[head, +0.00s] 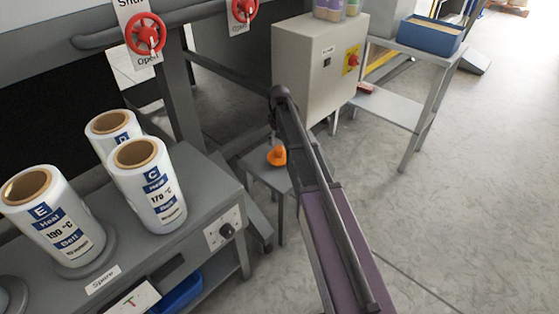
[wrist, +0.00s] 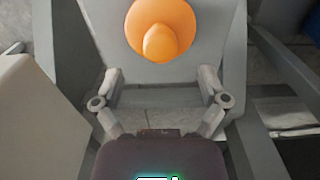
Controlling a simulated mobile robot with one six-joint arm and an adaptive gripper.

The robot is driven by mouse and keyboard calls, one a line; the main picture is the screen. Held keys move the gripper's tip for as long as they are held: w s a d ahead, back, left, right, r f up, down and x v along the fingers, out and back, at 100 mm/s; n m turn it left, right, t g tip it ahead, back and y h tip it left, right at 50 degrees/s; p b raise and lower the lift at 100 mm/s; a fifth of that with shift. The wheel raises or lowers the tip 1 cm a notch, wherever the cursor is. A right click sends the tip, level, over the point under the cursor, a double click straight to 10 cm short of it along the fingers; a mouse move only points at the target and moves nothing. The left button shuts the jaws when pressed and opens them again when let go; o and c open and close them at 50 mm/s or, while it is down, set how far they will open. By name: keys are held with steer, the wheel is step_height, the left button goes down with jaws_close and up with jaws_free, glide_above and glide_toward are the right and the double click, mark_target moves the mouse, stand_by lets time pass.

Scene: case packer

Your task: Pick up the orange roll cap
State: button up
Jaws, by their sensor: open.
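The orange roll cap (head: 277,156) sits on a small grey stand (head: 262,168) between the roll bench and the beige cabinet. It has a wide round base and a rounded knob. In the wrist view the cap (wrist: 161,30) shows at the top centre, knob towards me, on the light grey surface (wrist: 112,22). My gripper (wrist: 162,78) is open and empty, with its fingers apart just below the cap in the picture. The cap is clear of both fingers. In the head view my arm reaches over the stand and the gripper is mostly hidden.
White film rolls (head: 148,185) stand on a grey bench (head: 208,183) at the left. A beige cabinet (head: 317,68) with a red and yellow switch stands behind the stand. A blue bin (head: 431,38) sits on a table at the back right. The right-hand floor is clear.

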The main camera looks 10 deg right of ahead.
mark_target(279, 148)
steer(key=shift+f, duration=0.2)
stand_by(0.3)
step_height(279, 148, down, 5)
steer(key=b, duration=0.5)
steer(key=shift+w+a, duration=0.1)
steer(key=shift+w, duration=0.05)
stand_by(0.5)
steer(key=shift+r, duration=0.1)
jaws_close()
